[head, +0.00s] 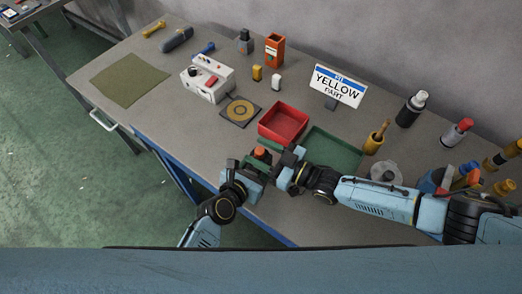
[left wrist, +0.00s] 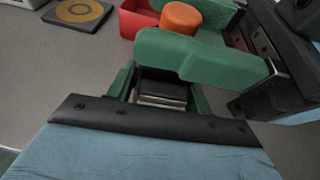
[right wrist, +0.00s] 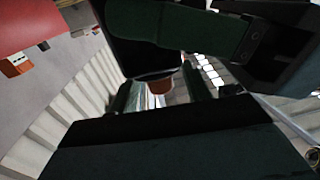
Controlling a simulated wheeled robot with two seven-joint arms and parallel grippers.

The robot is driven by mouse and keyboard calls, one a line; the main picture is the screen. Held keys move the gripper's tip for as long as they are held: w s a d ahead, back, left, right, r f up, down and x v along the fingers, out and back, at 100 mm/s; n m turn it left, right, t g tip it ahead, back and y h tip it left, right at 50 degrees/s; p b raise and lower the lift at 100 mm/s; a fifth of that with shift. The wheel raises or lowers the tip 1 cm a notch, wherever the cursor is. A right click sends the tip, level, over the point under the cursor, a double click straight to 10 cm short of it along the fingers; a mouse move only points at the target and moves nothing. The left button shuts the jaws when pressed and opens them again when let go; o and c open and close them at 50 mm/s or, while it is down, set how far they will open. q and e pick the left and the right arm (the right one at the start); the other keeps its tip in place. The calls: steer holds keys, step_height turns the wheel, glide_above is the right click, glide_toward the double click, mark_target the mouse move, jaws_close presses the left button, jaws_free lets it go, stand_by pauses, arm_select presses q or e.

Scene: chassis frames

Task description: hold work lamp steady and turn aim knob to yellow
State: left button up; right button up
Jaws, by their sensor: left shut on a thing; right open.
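My left gripper (head: 257,166) is shut on a mostly hidden thing at the table's front edge, which I take to be the work lamp. Its orange round top (head: 262,153) shows above the fingers, and also in the left wrist view (left wrist: 183,17), between the green fingers. I cannot tell whether this top is the aim knob, and no yellow mark shows on it. My right gripper (head: 281,164) is open, close beside the left one on its right. In the right wrist view a small orange-brown piece (right wrist: 161,86) shows beyond a dark shape near the fingers.
A red bin (head: 282,141) and a green tray (head: 345,165) stand just behind the grippers. A sign reading "YELLOW PART" (head: 338,86) stands at the back. A white control box (head: 207,78) and a round-marked pad (head: 240,111) are left. Bottles and tools crowd the right.

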steer(key=shift+c, duration=0.2)
steer(key=c, duration=1)
steer(key=shift+o, duration=0.2)
steer(key=shift+w+n+g, duration=0.1)
steer(key=shift+n+g, duration=0.2)
steer(key=shift+g, duration=0.1)
steer(key=n+g+y, duration=0.2)
steer(key=g, duration=0.2)
steer(key=shift+w+n, duration=0.1)
steer(key=shift+n, duration=0.3)
steer(key=shift+n+g+y, duration=0.3)
steer(key=shift+n+g, duration=1.5)
steer(key=shift+g, duration=1)
steer(key=shift+n+g, duration=0.3)
steer(key=o, duration=1)
